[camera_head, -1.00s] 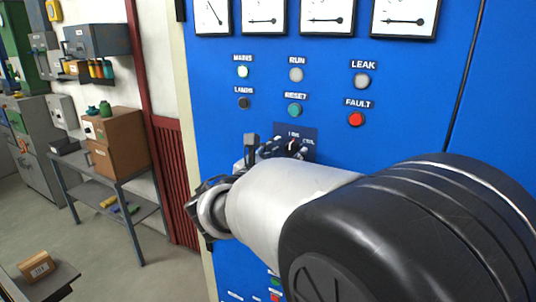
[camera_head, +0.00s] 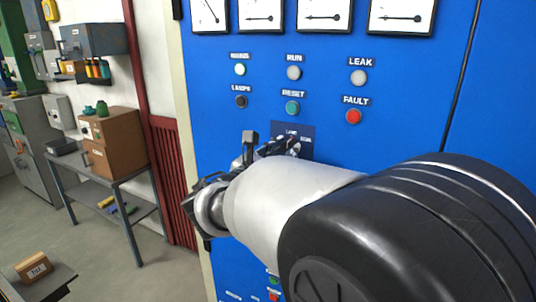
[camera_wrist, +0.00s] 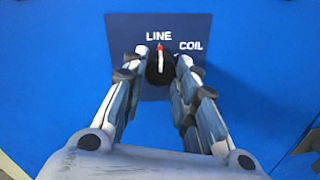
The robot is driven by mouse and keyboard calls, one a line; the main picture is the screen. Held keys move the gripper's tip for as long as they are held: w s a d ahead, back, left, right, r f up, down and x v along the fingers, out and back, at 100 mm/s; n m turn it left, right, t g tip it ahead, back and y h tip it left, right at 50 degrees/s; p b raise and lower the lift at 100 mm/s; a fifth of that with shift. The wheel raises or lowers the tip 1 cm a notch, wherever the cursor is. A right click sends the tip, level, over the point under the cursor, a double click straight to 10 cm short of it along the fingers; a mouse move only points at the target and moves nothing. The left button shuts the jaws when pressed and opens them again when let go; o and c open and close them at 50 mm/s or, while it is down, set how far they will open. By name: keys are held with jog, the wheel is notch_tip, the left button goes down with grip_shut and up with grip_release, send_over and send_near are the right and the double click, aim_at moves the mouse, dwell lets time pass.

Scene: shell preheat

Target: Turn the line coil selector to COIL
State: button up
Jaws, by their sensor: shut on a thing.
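The line coil selector (camera_wrist: 160,68) is a dark round knob with a red-tipped pointer, on a dark blue plate (camera_wrist: 125,30) marked LINE and COIL. In the wrist view its pointer stands upright, toward LINE. My gripper (camera_wrist: 161,68) has one finger on each side of the knob and is shut on it. In the head view my gripper (camera_head: 272,148) is at the dark plate (camera_head: 307,130), and my arm and fingers hide most of the selector.
A table (camera_head: 130,178) with a brown box (camera_head: 113,143) stands at left.

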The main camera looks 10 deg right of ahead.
jog(key=m+b, duration=0.1)
jog(key=b, duration=0.1)
jog(key=m+b, duration=0.1)
jog(key=shift+f+m+b, duration=0.2)
jog(key=shift+m+b, duration=0.1)
jog(key=shift+b, duration=0.1)
jog(key=m+b, duration=0.3)
jog(key=b, duration=0.1)
jog(key=shift+b, duration=0.4)
jog(key=m+b, duration=0.2)
jog(key=b, duration=0.1)
jog(key=shift+m+y, duration=0.3)
jog(key=shift+m, duration=0.1)
jog(key=m+b, duration=0.2)
jog(key=b, duration=0.1)
jog(key=shift+r+m, duration=0.25)
jog(key=shift+m, duration=0.05)
jog(key=shift+r, duration=0.1)
jog(key=o, duration=1.1)
